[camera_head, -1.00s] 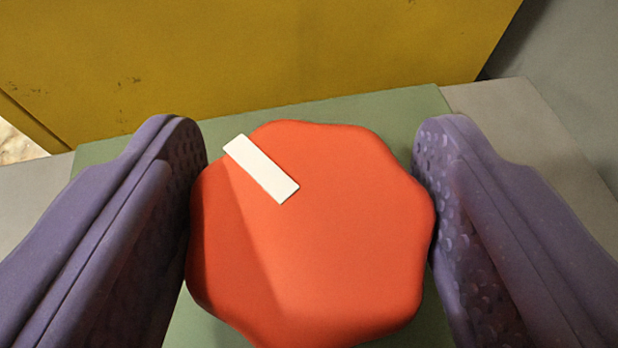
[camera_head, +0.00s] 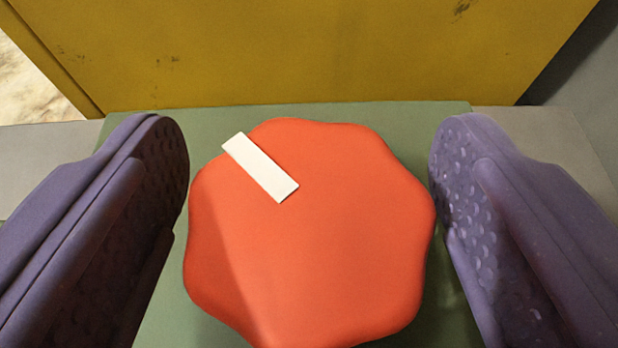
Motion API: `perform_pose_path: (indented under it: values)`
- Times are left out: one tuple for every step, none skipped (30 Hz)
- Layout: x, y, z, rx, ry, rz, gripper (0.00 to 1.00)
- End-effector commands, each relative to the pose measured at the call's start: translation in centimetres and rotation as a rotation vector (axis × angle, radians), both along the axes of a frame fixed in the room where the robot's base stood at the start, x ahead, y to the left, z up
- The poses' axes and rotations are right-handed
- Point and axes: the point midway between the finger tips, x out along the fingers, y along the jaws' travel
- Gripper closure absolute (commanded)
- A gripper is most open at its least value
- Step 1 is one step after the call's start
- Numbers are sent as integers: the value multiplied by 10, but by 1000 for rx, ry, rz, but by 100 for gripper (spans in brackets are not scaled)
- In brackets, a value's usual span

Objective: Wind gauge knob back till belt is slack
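The gauge knob (camera_head: 320,240) is a large orange-red, wavy-edged disc seen from above. A white bar mark (camera_head: 260,167) lies on its upper left part, slanting down to the right. My gripper (camera_head: 309,160) has its two purple, dimpled fingers spread on either side of the knob. The left finger stands clear of the knob's left edge with a narrow gap. The right finger is close to the right edge, with a thin gap lower down. The gripper is open around the knob, not holding it. The belt does not show in this view.
A green plate (camera_head: 220,118) lies beneath the knob. A yellow panel (camera_head: 300,50) rises behind it. Grey surfaces (camera_head: 45,160) flank the plate, and a grey wall (camera_head: 590,80) stands at the upper right. Bare green shows between knob and fingers.

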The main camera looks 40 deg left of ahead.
Motion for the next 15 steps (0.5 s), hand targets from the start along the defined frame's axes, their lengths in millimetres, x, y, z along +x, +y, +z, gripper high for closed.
perform_pose_path:
  values:
    - [0, 0, 0, 0, 0, 0, 14]
    - [0, 0, 0, 0, 0, 0, 14]
    - [0, 0, 0, 0, 0, 0, 14]
    - [0, 0, 0, 0, 0, 0, 14]
    - [0, 0, 0, 0, 0, 0, 14]
    - [0, 0, 0, 0, 0, 0, 14]
    - [0, 0, 0, 0, 0, 0, 14]
    - [0, 0, 0, 0, 0, 0, 14]
    - [0, 0, 0, 0, 0, 0, 14]
    - [0, 0, 0, 0, 0, 0, 14]
    - [0, 0, 0, 0, 0, 0, 14]
    - [0, 0, 0, 0, 0, 0, 14]
    - [0, 0, 0, 0, 0, 0, 14]
    - [0, 0, 1, 0, 0, 0, 14]
    - [-1, -1, 1, 0, 0, 0, 14]
